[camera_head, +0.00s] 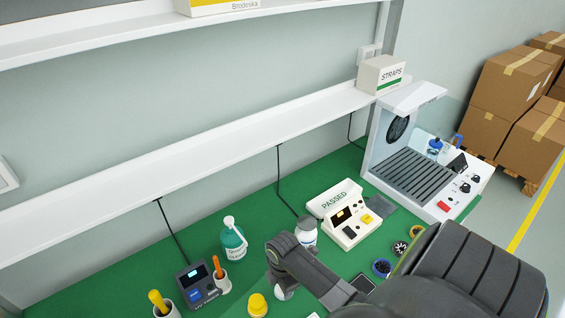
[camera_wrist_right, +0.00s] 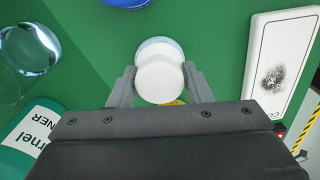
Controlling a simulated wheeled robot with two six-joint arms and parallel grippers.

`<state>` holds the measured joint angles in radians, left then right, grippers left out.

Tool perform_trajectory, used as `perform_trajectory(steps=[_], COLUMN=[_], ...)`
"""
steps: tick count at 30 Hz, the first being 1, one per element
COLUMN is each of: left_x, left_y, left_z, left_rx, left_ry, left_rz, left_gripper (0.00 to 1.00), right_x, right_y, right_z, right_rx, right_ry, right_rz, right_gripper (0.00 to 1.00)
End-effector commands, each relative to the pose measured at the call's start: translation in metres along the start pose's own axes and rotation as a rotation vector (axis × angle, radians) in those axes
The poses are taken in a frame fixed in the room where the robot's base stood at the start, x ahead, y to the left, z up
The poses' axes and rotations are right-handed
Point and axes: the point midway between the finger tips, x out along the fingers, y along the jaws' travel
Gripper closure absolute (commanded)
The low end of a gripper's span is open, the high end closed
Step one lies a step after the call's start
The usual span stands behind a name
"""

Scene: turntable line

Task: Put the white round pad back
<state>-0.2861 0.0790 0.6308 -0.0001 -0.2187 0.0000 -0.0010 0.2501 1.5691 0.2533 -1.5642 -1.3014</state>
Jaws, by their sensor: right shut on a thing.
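My right gripper (camera_wrist_right: 160,88) is shut on a white round thing (camera_wrist_right: 160,76), which looks like the pad, between its two fingers. A pale, bluish-edged round part shows just beyond it in the wrist view. In the head view my right arm comes in from the lower right, and the gripper (camera_head: 283,282) is low over the green bench with a bit of white below it. The arm hides part of the bench there. My left gripper is not in view.
A white bottle (camera_head: 306,231) stands close behind the right gripper. A teal cleaner bottle (camera_head: 233,240), an orange-handled tool in a cup (camera_head: 221,284) and a yellow knob-like thing (camera_head: 258,304) are left of it. The PASSED device (camera_head: 350,222) is to the right.

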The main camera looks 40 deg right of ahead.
Motion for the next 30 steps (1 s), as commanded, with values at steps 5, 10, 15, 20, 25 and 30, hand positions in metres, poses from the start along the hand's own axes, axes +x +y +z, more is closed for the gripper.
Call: perform_trajectory(steps=[5, 10, 15, 20, 25, 30], left_x=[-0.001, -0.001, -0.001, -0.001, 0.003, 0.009], left_y=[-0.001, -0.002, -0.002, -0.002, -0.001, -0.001], left_z=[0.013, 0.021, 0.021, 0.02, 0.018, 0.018], left_rx=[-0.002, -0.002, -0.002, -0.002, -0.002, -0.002], left_ry=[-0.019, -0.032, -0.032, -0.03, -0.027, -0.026], left_rz=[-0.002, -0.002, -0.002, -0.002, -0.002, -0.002], left_gripper=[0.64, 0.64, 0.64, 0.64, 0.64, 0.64], right_x=[0.0, 0.0, 0.0, -0.001, -0.011, -0.037], right_y=[0.001, 0.0, 0.0, 0.001, 0.001, 0.002], right_z=[0.0, 0.0, 0.0, 0.0, 0.0, 0.0], right_rx=[0.0, 0.0, 0.0, 0.0, 0.0, -0.001], right_ry=[0.001, 0.001, 0.001, 0.001, 0.002, 0.0], right_rz=[0.002, 0.001, 0.001, 0.001, 0.003, 0.006], right_gripper=[0.8, 0.35, 0.33, 0.33, 0.33, 0.33])
